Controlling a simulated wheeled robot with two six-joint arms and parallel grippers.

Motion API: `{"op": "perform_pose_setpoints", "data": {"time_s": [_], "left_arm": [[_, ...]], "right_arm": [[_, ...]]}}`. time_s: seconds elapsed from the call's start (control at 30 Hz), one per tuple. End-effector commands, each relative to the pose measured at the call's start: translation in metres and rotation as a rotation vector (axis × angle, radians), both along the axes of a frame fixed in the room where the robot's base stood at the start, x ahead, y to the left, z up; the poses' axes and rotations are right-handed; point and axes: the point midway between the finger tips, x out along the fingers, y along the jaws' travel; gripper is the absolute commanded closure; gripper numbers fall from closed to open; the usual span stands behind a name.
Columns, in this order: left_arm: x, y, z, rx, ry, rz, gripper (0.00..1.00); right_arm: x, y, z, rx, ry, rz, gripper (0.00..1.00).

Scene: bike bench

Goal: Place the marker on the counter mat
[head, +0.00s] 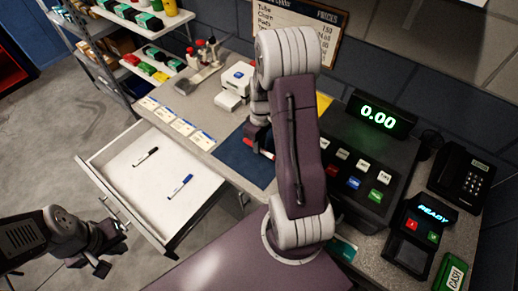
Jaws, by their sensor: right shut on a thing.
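The blue counter mat (236,158) lies on the counter, partly hidden behind my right arm. My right gripper (262,147) is over the mat, shut on a red marker (250,142). The marker is at or just above the mat; I cannot tell if it touches. Its right part is hidden by the gripper and arm. A black marker (146,156) and a blue marker (180,186) lie apart in the open drawer. My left gripper (98,252) is at the lower left, outside the drawer, with its fingers apart and nothing between them.
The open drawer (166,240) juts out from the counter. Several cards (184,127) line the counter edge left of the mat. A white printer (235,84) stands behind it. A cash register (362,150), card terminal (420,231) and phone (462,178) crowd the right side.

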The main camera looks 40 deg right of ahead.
Motion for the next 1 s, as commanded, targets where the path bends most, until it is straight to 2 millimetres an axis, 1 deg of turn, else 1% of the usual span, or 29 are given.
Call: {"op": "perform_pose_setpoints", "data": {"time_s": [0.13, 0.17, 0.3, 0.4, 0.63, 0.77, 0.8, 0.87, 1.0], "left_arm": [[0.0, 0.0, 0.001, 0.0, 0.0, 0.0, 1.0], [0.0, 0.0, 0.001, 0.0, 0.0, 0.0, 1.0], [0.0, 0.0, 0.005, 0.0, 0.0, 0.0, 1.0], [0.0, 0.0, 0.005, 0.0, 0.0, 0.0, 1.0], [0.0, 0.0, 0.004, 0.0, 0.0, 0.0, 1.0], [0.0, 0.0, 0.001, 0.0, 0.0, 0.0, 1.0], [0.0, 0.0, 0.001, 0.0, 0.0, 0.0, 1.0], [0.0, 0.0, 0.002, 0.0, 0.0, 0.0, 1.0], [0.0, 0.0, 0.002, 0.0, 0.0, 0.0, 1.0]], "right_arm": [[0.002, -0.001, -0.004, 0.001, 0.001, 0.0, 1.0], [0.001, -0.001, -0.007, 0.002, 0.004, 0.0, 1.0], [0.0, -0.001, -0.032, 0.002, 0.005, 0.001, 1.0], [0.001, -0.001, -0.041, 0.0, 0.002, 0.001, 1.0], [0.001, -0.001, -0.042, 0.0, 0.0, 0.001, 1.0], [0.001, -0.001, -0.047, 0.0, 0.001, 0.0, 1.0], [0.001, -0.001, -0.046, 0.0, 0.001, 0.0, 0.8], [0.001, -0.001, -0.045, 0.0, 0.001, 0.0, 0.64], [0.001, -0.001, -0.045, -0.001, 0.0, 0.0, 0.64]]}}
